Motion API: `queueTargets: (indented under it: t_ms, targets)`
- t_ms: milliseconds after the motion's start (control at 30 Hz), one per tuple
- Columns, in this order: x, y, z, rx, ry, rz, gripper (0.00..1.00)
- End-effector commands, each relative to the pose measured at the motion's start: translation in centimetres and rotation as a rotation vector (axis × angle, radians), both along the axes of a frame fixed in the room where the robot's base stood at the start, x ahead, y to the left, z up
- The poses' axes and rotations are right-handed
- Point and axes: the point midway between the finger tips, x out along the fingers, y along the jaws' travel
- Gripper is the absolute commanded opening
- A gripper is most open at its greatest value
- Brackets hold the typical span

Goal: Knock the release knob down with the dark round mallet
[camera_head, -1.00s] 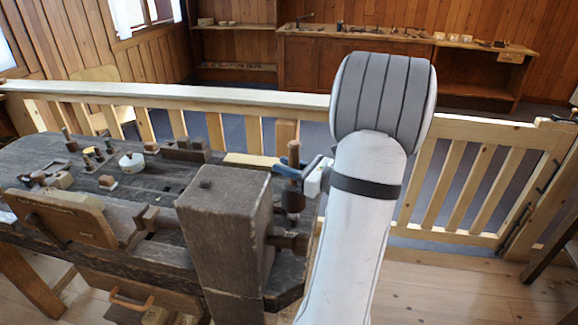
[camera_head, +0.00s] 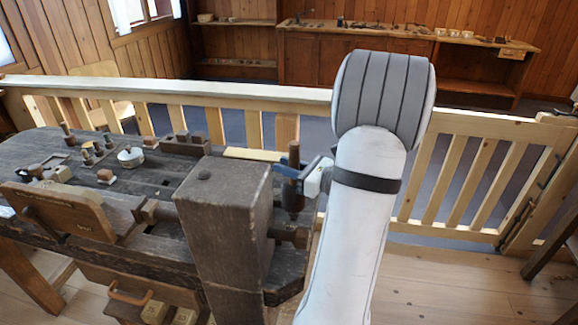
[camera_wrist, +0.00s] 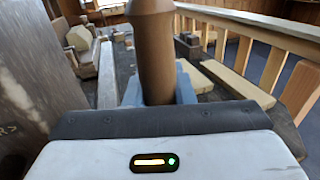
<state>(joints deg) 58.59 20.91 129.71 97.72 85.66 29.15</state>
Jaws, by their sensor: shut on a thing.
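My gripper (camera_head: 296,176) is shut on the upright wooden handle of the mallet (camera_head: 294,155), to the right of the thick dark wooden post. The mallet's dark round head (camera_head: 293,196) hangs below the jaws. In the wrist view the brown handle (camera_wrist: 155,55) stands between the blue-grey fingers (camera_wrist: 158,88), and the head is hidden. I cannot tell whether this is the release knob. A dark wooden spindle end (camera_head: 292,236) sticks out of the post's right side, below the mallet.
The post (camera_head: 225,235) stands at the near end of the dark workbench (camera_head: 100,215). Small wooden pieces and a white pot (camera_head: 131,157) lie farther back on it. A pale wooden railing (camera_head: 220,92) runs behind. Open floor (camera_head: 460,285) lies at the right.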

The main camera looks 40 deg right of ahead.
Motion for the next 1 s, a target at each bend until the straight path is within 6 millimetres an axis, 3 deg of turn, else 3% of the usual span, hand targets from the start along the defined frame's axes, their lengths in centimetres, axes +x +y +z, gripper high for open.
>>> queueTargets:
  t_ms: [33, 100, 567, 1000]
  targets:
    - [0.0, 0.0, 1.2, -0.001, -0.002, 0.0, 0.0]
    - [0.0, 0.0, 1.8, -0.001, -0.002, 0.0, 0.0]
    - [0.0, 0.0, 2.4, -0.001, -0.002, 0.0, 0.0]
    - [0.0, 0.0, 6.9, -0.001, -0.001, 0.0, 0.0]
